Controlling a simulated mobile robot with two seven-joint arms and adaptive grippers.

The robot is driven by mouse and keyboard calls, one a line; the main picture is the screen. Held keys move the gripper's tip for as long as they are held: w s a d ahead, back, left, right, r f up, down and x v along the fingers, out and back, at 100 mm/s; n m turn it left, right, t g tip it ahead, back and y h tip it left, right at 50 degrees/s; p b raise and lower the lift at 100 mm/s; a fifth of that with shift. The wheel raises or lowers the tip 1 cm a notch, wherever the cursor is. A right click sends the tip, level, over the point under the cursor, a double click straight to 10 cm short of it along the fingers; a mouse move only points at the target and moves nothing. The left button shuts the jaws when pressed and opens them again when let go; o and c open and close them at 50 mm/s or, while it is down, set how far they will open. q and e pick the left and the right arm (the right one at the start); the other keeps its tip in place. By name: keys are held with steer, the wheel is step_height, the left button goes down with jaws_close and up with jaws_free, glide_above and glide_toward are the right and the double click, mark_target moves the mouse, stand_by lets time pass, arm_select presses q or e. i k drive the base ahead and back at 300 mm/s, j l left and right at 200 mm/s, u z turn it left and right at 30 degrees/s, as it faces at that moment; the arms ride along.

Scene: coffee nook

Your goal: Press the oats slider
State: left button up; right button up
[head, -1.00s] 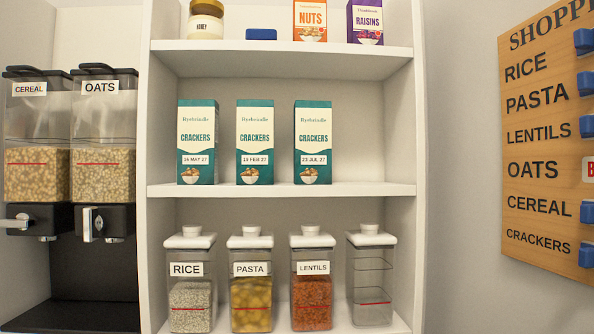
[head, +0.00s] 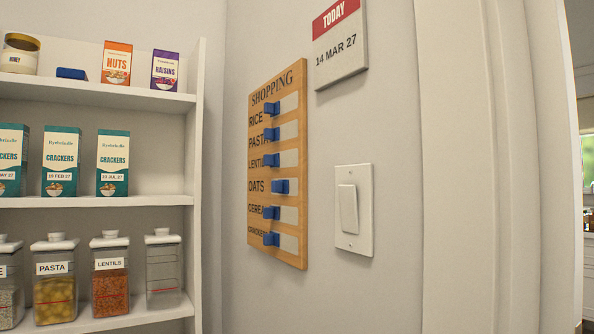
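The wooden shopping board (head: 290,88) hangs on the wall in the middle of the head view, seen at an angle. It has rows labelled rice, pasta, lentils, oats, cereal and crackers, each with a blue slider on a pale track. The oats slider (head: 281,186) sits a little farther right than the rice slider (head: 271,108), lentils slider (head: 271,160) and the others, which line up at the left of their tracks. Neither gripper shows in the head view.
A white light switch (head: 348,209) and a date sign reading 14 MAR 27 (head: 337,52) are right of the board. Shelves (head: 150,200) with crackers boxes (head: 112,163) and jars (head: 110,280) stand at left. A doorway-like opening is at the far right.

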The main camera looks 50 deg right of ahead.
mark_target(280, 187)
steer(key=k+z, duration=0.15)
steer(key=z, duration=0.25)
steer(key=k+z, duration=0.15)
steer(key=z, duration=0.25)
steer(key=k+l+z, duration=0.1)
steer(key=z, duration=0.3)
steer(key=j+z, duration=0.25)
steer(key=z, duration=0.2)
steer(key=i+j+z, duration=0.1)
steer(key=j+z, duration=0.2)
steer(key=z, duration=0.2)
steer(key=i+j, duration=0.1)
steer(key=j, duration=0.25)
steer(key=i+j, duration=0.1)
steer(key=j, duration=0.25)
steer(key=i+j, duration=0.1)
steer(key=j, duration=0.25)
steer(key=i+j, duration=0.1)
steer(key=j, duration=0.25)
steer(key=k, duration=0.3)
steer(key=i+u, duration=0.25)
steer(key=u, duration=1.9)
steer(key=i+l, duration=0.05)
steer(key=l, duration=0.05)
